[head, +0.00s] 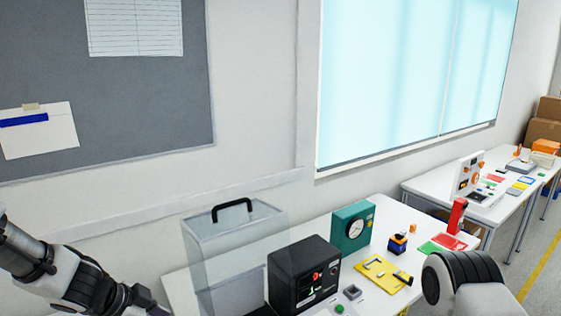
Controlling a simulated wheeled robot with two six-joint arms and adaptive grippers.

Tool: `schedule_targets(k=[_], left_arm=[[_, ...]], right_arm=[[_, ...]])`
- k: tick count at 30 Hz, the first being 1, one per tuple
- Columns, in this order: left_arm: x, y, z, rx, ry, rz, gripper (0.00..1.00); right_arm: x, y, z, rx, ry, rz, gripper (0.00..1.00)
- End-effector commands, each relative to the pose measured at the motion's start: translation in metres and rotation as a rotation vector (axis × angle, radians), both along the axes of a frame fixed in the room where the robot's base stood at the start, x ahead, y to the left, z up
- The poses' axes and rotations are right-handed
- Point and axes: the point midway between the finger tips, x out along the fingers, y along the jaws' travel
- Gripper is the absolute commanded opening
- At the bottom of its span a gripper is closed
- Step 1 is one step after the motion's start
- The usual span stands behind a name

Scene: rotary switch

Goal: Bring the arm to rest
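Part of my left arm (85,285) comes in at the lower left, in front of the white wall and left of the clear box. Part of my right arm (465,282) shows at the lower right, in front of the near table's right end. Both grippers are outside the picture. A black device (303,272) with a red knob or light and a small green display stands on the near table. A teal box with a round white dial (353,228) stands behind it to the right.
A clear case with a black handle (232,240) stands left of the black device. A yellow plate (380,276), a red upright item (457,216) and small parts lie on the near white table (312,234). More tables (420,187) stand at the right under the window.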

Motion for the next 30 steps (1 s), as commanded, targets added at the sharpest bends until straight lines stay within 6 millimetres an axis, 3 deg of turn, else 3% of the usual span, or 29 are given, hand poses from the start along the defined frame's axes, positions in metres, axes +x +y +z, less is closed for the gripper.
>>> schedule_targets(k=[1, 5, 6, 8, 12, 15, 17, 19, 24, 30], left_arm=[[-0.012, -0.004, -0.039, -0.002, 0.065, 0.012, 0.39], [-0.058, -0.018, -0.139, -0.039, 0.282, 0.102, 0.39], [-0.077, -0.023, -0.171, -0.054, 0.359, 0.143, 0.39], [-0.108, -0.032, -0.216, -0.074, 0.472, 0.213, 0.39], [-0.192, -0.05, -0.313, -0.101, 0.724, 0.445, 0.39], [-0.254, -0.052, -0.37, -0.071, 0.847, 0.685, 0.39], [-0.278, -0.045, -0.388, -0.031, 0.859, 0.828, 0.39], [-0.287, -0.03, -0.392, 0.017, 0.811, 0.967, 0.39], [-0.276, 0.008, -0.386, 0.1, 0.644, 1.145, 0.39], [-0.27, 0.011, -0.387, 0.113, 0.609, 1.102, 0.39]], right_arm=[[0.0, 0.0, -0.014, 0.0, 0.0, 0.0, 0.0], [0.0, 0.0, -0.04, 0.0, 0.0, 0.0, 0.0], [0.0, 0.0, -0.049, 0.0, 0.0, 0.0, 0.0], [0.0, 0.0, -0.061, 0.0, 0.0, 0.0, 0.0], [0.0, 0.0, -0.092, 0.0, 0.0, 0.0, 0.0], [0.0, 0.0, -0.112, 0.0, 0.0, 0.0, 0.0], [0.0, 0.0, -0.117, 0.0, 0.0, 0.0, 0.0], [0.0, 0.0, -0.115, 0.0, 0.0, 0.0, 0.0], [0.001, 0.0, -0.111, 0.0, -0.001, 0.0, 0.0], [0.0, 0.0, -0.111, 0.0, 0.0, 0.0, 0.0]])
